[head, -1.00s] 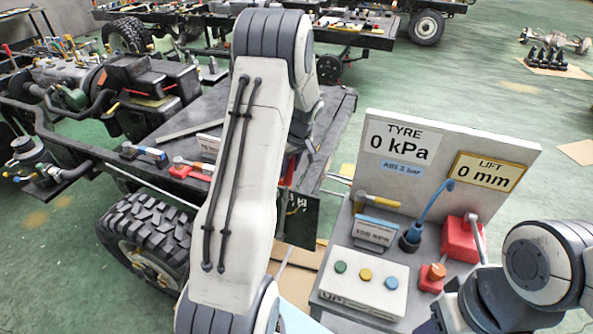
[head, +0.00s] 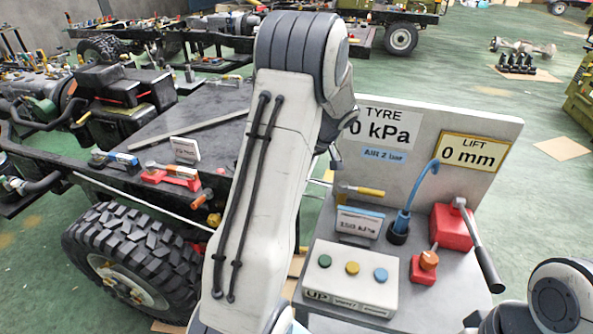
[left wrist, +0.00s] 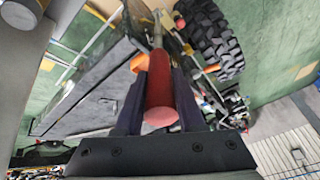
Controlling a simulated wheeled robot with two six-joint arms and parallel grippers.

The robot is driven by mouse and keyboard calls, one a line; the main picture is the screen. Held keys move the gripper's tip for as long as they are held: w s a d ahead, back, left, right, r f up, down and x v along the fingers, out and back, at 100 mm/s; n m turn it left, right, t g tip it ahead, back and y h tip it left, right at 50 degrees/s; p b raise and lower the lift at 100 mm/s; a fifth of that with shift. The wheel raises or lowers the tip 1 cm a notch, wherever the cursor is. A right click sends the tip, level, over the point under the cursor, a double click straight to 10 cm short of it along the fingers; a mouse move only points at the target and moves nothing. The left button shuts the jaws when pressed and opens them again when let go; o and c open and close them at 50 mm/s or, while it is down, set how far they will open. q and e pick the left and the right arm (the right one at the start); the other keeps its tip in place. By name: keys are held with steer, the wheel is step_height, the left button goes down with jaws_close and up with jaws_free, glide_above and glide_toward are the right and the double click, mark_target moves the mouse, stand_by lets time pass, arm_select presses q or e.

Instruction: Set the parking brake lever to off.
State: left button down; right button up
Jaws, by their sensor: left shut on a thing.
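In the left wrist view a red cylindrical grip (left wrist: 160,97) on a thin grey rod, apparently the parking brake lever, lies between the fingers of my left gripper (left wrist: 159,82). The fingers are shut on its two sides, and its round end faces the camera. In the head view my left arm covers the lever and most of the left gripper. I cannot read an on or off mark for the lever. Only a part of my right arm shows at the lower right of the head view; its fingers are out of sight.
A trolley with a button box (head: 349,284), a red block with a black-handled lever (head: 487,265) and a sign panel (head: 450,125) stands right of my left arm. The chassis frame (head: 215,115) and a large tyre (head: 133,250) are at left.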

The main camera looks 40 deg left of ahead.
arm_select(q)
steer(key=shift+w+d+f, duration=0.15)
steer(key=shift+d, duration=0.2)
steer(key=c, duration=0.8)
jaws_free()
steer(key=shift+o, duration=1.4)
steer(key=shift+w+d, duration=0.15)
steer(key=shift+a, duration=0.25)
steer(key=s+b+v, duration=0.1)
steer(key=v, duration=0.9)
steer(key=shift+w+d+r, duration=0.2)
steer(key=shift+w, duration=0.2)
